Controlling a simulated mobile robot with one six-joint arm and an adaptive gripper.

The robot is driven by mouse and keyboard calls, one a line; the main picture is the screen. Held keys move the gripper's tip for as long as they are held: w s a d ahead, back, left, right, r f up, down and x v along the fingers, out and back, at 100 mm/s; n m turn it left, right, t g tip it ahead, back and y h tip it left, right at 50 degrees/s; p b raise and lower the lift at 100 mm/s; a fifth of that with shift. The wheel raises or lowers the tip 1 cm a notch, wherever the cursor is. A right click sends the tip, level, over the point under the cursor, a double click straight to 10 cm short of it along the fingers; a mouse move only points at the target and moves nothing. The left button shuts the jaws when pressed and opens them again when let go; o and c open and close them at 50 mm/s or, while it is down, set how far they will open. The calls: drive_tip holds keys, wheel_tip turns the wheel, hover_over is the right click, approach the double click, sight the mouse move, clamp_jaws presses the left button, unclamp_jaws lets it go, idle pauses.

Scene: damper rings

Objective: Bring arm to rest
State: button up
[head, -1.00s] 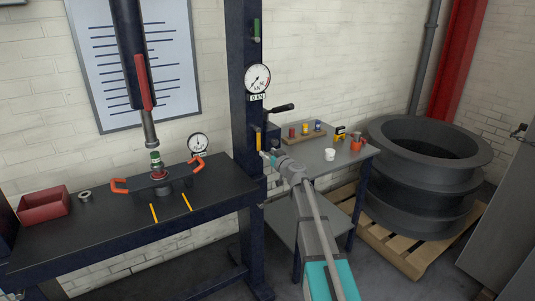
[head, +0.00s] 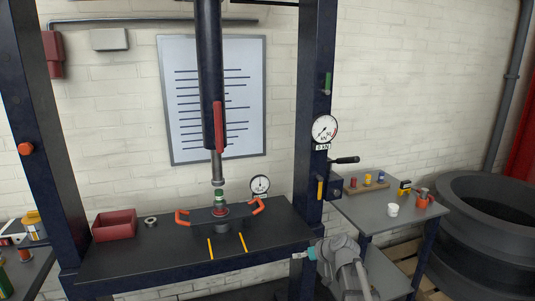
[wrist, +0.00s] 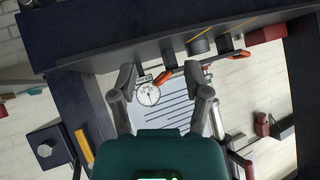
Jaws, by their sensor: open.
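My gripper (head: 305,255) is at the lower right of the head view, just in front of the press's right column (head: 312,150) and the bench edge. In the wrist view my gripper (wrist: 164,80) has its two fingers spread apart with nothing between them. It is open and empty. Beyond the fingers the wrist view shows the small dial gauge (wrist: 148,94) and the lined wall chart (wrist: 180,112). My arm runs down from the gripper to the bottom edge of the head view.
The press bench (head: 140,262) holds a red bin (head: 114,226), a metal ring (head: 150,221) and a fixture with orange handles (head: 221,212) under the ram. A side table (head: 370,209) with small items stands to the right. Large dark rings (head: 490,235) stand beyond it.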

drive_tip(key=s+d+f+m+g+h, duration=0.1)
drive_tip(key=s+g+h, duration=0.1)
drive_tip(key=s, duration=0.5)
drive_tip(key=s+d+f+m+g+h+p, duration=0.1)
drive_tip(key=s+d+f+m+g+h, duration=0.1)
drive_tip(key=s, duration=0.5)
drive_tip(key=s+d+f+m+g+h+p, duration=0.1)
drive_tip(key=s+d+f+m+g+h, duration=0.1)
drive_tip(key=s, duration=0.5)
drive_tip(key=shift+s+g+h, duration=0.35)
drive_tip(key=shift+g+h, duration=0.35)
